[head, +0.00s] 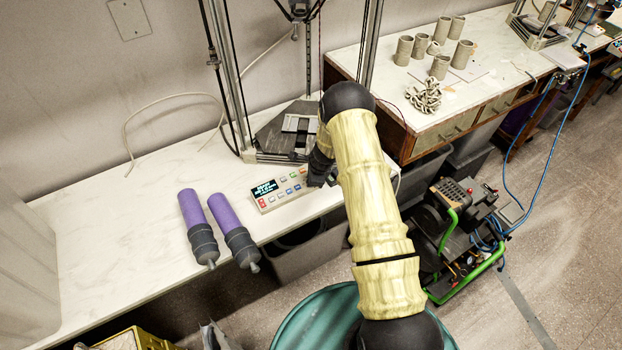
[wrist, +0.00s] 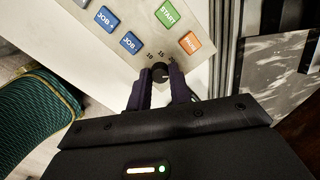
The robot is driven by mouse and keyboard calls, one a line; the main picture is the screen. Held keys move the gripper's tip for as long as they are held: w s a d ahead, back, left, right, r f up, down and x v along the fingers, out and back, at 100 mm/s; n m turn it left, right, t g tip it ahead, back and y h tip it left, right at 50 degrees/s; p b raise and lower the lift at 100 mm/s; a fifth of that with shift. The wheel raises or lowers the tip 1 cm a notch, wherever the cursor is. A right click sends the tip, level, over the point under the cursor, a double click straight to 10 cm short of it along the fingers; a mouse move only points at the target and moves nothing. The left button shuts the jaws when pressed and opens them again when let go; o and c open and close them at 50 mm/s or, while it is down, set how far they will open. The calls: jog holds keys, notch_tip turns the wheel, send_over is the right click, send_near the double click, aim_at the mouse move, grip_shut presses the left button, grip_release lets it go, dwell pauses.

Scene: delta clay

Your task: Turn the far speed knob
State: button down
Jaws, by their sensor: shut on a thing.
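The control panel (head: 279,190) is a pale box with a lit display and several coloured buttons, lying on the white bench. In the wrist view the panel face (wrist: 120,55) shows blue JOB buttons, a green START button and an orange button. A small dark round knob (wrist: 160,71) sits below them, beside the printed numbers 10 and 15. My gripper (wrist: 158,78) is shut on this knob, one purple finger on either side. In the head view my gripper (head: 318,172) is at the panel's right end, and my arm hides the knob.
Two purple cylinders with dark ends (head: 228,224) lie left of the panel. A printer frame (head: 252,155) stands just behind it. Clay pots (head: 440,65) stand on the right-hand table. A green-framed machine (head: 462,235) is on the floor at right.

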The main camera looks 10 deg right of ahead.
jog(key=c, duration=1.3)
grip_release()
jog(key=b+v, duration=0.1)
jog(key=v, duration=1.6)
jog(key=shift+r, duration=0.15)
